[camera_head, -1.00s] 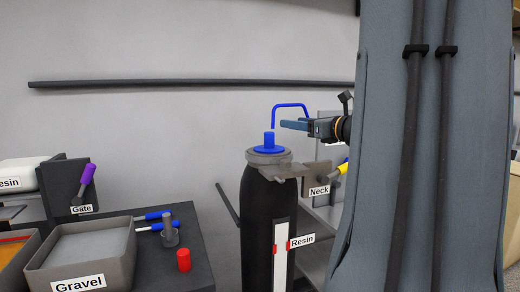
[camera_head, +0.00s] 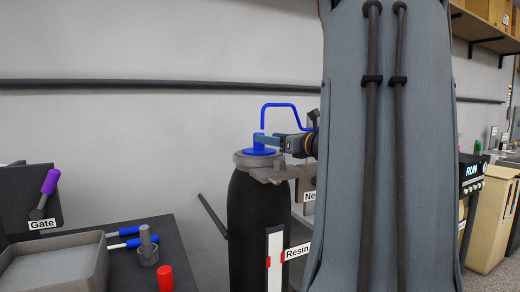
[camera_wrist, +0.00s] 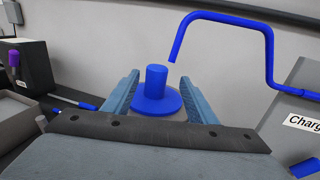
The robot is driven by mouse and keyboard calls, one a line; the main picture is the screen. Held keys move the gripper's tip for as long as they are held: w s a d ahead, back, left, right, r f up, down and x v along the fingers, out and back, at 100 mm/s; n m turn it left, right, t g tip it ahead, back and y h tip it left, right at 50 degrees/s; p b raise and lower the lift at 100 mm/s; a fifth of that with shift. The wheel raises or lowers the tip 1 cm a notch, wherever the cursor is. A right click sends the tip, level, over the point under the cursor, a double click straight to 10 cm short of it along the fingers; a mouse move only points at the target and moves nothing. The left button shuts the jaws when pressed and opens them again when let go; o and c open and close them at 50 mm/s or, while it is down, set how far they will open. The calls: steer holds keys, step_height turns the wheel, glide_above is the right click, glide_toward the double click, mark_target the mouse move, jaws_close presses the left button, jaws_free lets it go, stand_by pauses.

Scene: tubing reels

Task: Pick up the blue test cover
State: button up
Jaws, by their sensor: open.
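The blue test cover (camera_head: 258,151) is a disc with an upright round knob, seated on the grey neck ring of the tall black vessel (camera_head: 256,215). My gripper (camera_head: 262,142) is at knob height in the head view, its finger overlapping the knob. In the wrist view, the cover (camera_wrist: 156,90) shows between and slightly beyond my two blue-grey fingers (camera_wrist: 160,99). The fingers are spread apart, with a gap on each side of the knob, and hold nothing. The far finger is mostly hidden in the head view.
A bent blue pipe (camera_head: 292,105) rises just behind and right of the cover. A grey bracket (camera_head: 280,174) juts from the neck.

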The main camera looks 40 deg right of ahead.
steer(key=w, duration=0.1)
steer(key=w+p, duration=0.1)
steer(key=w, duration=0.1)
steer(key=w+p, duration=0.1)
steer(key=w, duration=0.1)
steer(key=shift+w+a, duration=0.25)
steer(key=shift+a, duration=0.15)
steer(key=c, duration=1.3)
